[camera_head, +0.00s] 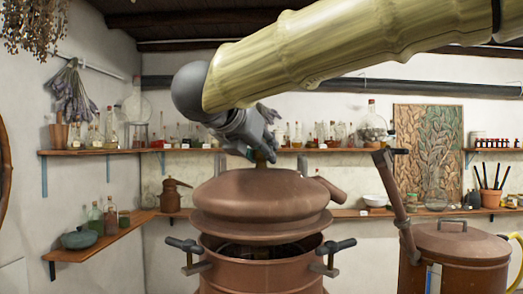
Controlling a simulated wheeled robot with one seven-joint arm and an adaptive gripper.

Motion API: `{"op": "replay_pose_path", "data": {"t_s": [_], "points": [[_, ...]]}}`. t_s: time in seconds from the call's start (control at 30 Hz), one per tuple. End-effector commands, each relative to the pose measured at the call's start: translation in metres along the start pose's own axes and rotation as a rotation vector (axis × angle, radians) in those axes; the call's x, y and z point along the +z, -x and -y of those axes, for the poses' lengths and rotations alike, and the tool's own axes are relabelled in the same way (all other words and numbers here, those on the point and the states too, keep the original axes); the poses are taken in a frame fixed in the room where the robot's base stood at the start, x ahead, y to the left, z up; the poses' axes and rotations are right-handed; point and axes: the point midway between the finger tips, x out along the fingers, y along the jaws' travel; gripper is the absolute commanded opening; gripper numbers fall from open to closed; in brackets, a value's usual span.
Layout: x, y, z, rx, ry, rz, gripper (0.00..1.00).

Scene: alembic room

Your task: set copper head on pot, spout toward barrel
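The copper head (262,197) is a wide rounded lid with a short spout (325,190) pointing right. It is above the copper pot (262,278), and a dark gap shows between its lower rim and the pot's mouth. The pot has dark handles at left and right. My gripper (262,153) reaches down to the brass knob on top of the head and appears shut on it; the fingertips are partly hidden. The copper barrel (455,250) stands at the right, with a slanted pipe (395,200) rising on its near left side.
A wooden side shelf (100,242) with bottles and a teal pot is at the left. A back shelf (345,213) runs behind the pot and holds a copper pitcher (172,195) and a white bowl (375,200). Open space lies between the spout and the barrel's pipe.

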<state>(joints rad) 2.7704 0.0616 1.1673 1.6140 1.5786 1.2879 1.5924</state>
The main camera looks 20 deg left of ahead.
Motion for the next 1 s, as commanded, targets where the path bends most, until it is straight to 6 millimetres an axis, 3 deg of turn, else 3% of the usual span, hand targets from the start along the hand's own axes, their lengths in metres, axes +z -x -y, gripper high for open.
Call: {"op": "replay_pose_path", "data": {"t_s": [1.0], "points": [[-0.009, -0.003, 0.0, 0.001, -0.002, 0.003, 0.0]]}}
